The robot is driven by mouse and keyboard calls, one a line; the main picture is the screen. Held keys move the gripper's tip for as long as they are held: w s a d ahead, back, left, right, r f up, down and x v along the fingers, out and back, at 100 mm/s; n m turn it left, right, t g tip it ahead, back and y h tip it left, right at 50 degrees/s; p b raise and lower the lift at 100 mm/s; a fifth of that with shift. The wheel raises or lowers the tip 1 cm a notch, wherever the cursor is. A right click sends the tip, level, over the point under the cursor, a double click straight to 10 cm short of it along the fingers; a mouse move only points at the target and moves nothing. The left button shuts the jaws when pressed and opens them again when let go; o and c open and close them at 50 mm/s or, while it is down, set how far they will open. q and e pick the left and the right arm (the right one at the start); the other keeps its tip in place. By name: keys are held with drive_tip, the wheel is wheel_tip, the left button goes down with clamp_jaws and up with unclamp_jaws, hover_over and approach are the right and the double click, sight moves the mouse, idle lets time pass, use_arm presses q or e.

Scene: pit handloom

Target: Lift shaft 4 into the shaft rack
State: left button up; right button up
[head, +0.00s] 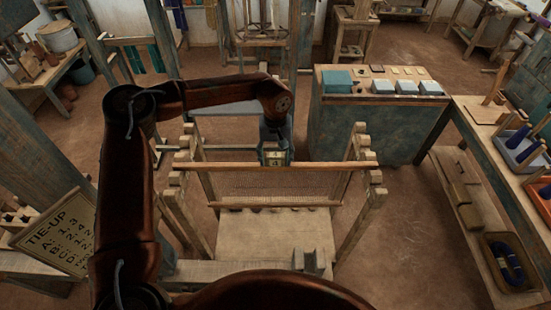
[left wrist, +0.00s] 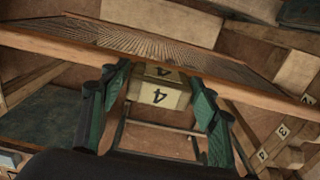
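Shaft 4 is a long wooden bar (head: 225,165) with a heddle net hanging below it, lying level across the loom frame. Its pale block marked 4 (head: 275,158) is at its middle; the block also shows in the left wrist view (left wrist: 160,96). My left gripper (head: 275,146) reaches down from above onto this block. In the left wrist view its green fingers (left wrist: 160,85) stand on both sides of the block and appear to press on it. The shaft rack's stepped posts (head: 360,150) stand at both bar ends; I cannot tell whether the bar rests on them. My right gripper is out of view.
A cabinet (head: 365,130) with blue boxes stands behind right. A bench (head: 480,150) with spools lies along the right. A TIE-UP board (head: 55,232) leans at left. Numbered labels (left wrist: 283,130) mark a post beside the shaft. Cloth (head: 275,235) lies in front of the heddles.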

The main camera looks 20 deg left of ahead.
use_arm(q)
drive_tip(key=shift+o, duration=1.4)
wheel_tip(320, 180, up, 12)
